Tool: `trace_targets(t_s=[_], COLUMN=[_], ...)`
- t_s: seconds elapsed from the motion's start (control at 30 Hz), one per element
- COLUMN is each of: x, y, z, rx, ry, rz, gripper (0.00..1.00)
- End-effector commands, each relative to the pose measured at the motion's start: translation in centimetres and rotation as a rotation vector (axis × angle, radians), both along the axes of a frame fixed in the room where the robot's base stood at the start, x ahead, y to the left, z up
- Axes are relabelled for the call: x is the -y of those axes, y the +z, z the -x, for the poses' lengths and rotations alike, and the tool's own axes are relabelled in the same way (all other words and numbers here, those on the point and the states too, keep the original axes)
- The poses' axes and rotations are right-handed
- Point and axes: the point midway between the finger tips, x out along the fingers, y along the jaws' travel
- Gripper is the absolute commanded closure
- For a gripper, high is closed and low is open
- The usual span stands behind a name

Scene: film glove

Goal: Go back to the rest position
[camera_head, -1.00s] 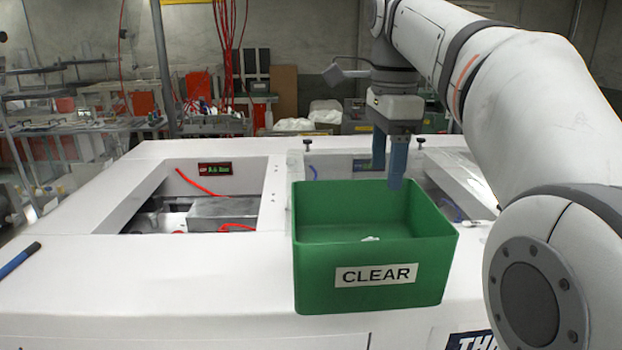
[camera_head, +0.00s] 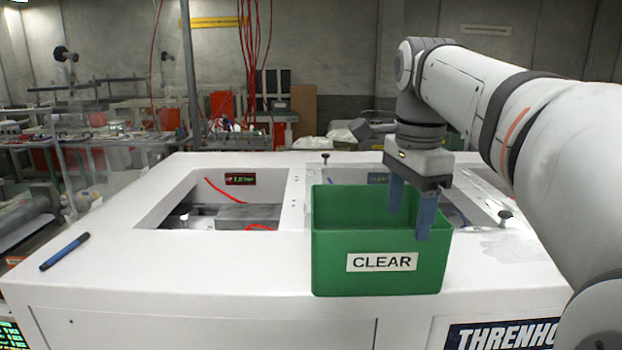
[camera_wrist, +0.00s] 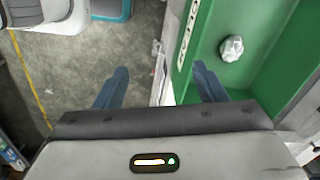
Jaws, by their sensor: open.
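My gripper (camera_head: 410,224) is open, its two blue fingers apart with nothing between them. In the head view it shows at the right side of the green bin marked CLEAR (camera_head: 335,265). In the wrist view, one finger of my gripper (camera_wrist: 160,68) appears against the floor and the other against the green bin (camera_wrist: 201,30). I cannot tell its exact height over the rim. A crumpled, clear ball of film (camera_wrist: 231,48) lies inside the bin; the bin's front wall hides it in the head view.
The bin stands on a white machine top (camera_head: 220,265) with recessed openings. A blue pen-like object (camera_head: 64,251) lies at its left. Red cables (camera_head: 250,60) hang behind. Bare floor (camera_wrist: 65,70) shows beside the machine.

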Motion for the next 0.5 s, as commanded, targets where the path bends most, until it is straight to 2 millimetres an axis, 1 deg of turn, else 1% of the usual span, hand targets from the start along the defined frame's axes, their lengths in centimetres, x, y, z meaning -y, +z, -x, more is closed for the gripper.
trace_targets(t_s=[0.17,0.27,0.37,0.47,0.5], x=[0.0,0.0,0.1,0.1,0.1], y=[-2.7,-4.8,-7.7,-11.5,-13.1], z=[1.4,2.4,4.0,6.1,7.0], rx=[0.033,0.056,0.086,0.123,0.138], ry=[0.172,0.297,0.464,0.674,0.760], rz=[0.009,0.020,0.039,0.071,0.087], gripper=[0.35,0.35,0.35,0.35,0.35])
